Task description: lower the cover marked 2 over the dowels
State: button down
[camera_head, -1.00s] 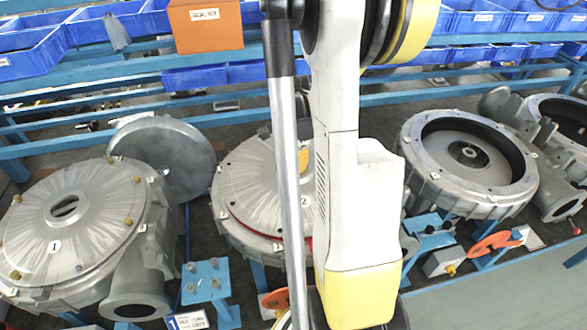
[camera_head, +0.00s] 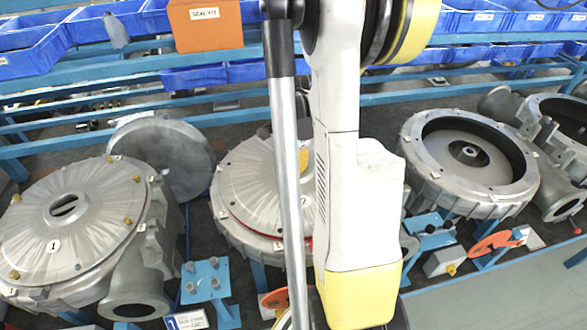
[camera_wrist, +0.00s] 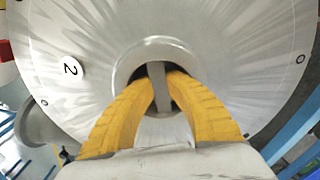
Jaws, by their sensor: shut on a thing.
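The cover marked 2 (camera_head: 252,182) is a round grey ribbed disc over the middle blower housing (camera_head: 229,228). A red band shows along part of its edge, between cover and housing. My arm hides its right side and most of its label. In the wrist view the cover (camera_wrist: 230,60) fills the picture, with its label 2 at the left. My gripper (camera_wrist: 162,80) has its yellow fingers shut on the bar across the cover's central opening. The dowels cannot be made out, and I cannot tell whether the cover touches the housing all round.
A housing with cover 1 (camera_head: 62,235) stands at the left, with a plain grey disc (camera_head: 165,150) leaning behind it. An open housing (camera_head: 425,180) stands at the right. Blue stands (camera_head: 208,282) and an orange handwheel (camera_head: 492,245) are in front. Blue bins (camera_head: 30,60) line the back.

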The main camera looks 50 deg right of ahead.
jog(key=shift+f+b, duration=0.2)
jog(key=shift+b, duration=0.1)
dwell(0.4)
jog(key=c, duration=1.4)
grip_release()
notch_tip(320, 180, up, 12)
jog(key=shift+r, duration=0.1)
